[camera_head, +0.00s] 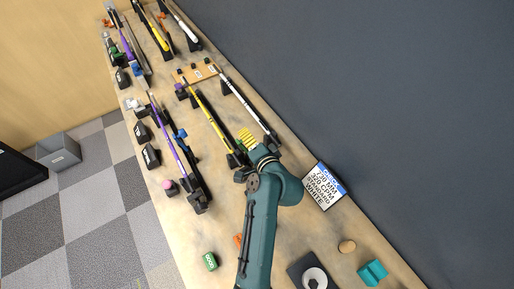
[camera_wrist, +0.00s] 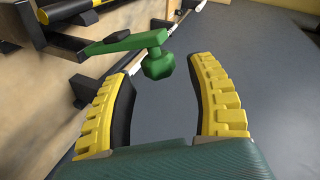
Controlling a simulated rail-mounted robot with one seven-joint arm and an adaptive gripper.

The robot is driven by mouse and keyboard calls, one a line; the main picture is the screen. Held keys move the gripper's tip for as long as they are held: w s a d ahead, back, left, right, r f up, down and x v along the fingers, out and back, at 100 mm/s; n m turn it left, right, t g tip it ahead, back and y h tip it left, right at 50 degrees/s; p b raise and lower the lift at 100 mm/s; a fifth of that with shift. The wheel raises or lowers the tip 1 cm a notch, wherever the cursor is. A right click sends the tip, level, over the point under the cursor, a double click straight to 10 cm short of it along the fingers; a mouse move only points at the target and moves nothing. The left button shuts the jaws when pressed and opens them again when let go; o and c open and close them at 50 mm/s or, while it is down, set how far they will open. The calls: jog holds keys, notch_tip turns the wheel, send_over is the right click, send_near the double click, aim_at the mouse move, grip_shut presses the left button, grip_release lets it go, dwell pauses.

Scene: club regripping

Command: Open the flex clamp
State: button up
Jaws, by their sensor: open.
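My gripper (camera_wrist: 162,70) is open, with its two ribbed yellow fingers spread apart. In the wrist view a green lever (camera_wrist: 122,45) with a faceted green knob (camera_wrist: 157,64) reaches in from the left; it looks like the flex clamp's handle. The knob appears in the gap between the fingertips, and neither finger visibly touches it. The clamp's jaws and body cannot be made out clearly. In the head view my gripper (camera_head: 248,138) is over the bench, between the yellow shaft (camera_head: 212,118) and the white shaft (camera_head: 246,104).
The long wooden bench (camera_head: 225,220) holds several clubs in black stands. A purple club (camera_head: 166,136) lies to the left.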

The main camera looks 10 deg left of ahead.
jog(key=v, duration=0.9)
jog(key=shift+s+d, duration=0.15)
jog(key=shift+s, duration=0.05)
jog(key=shift+r, duration=0.2)
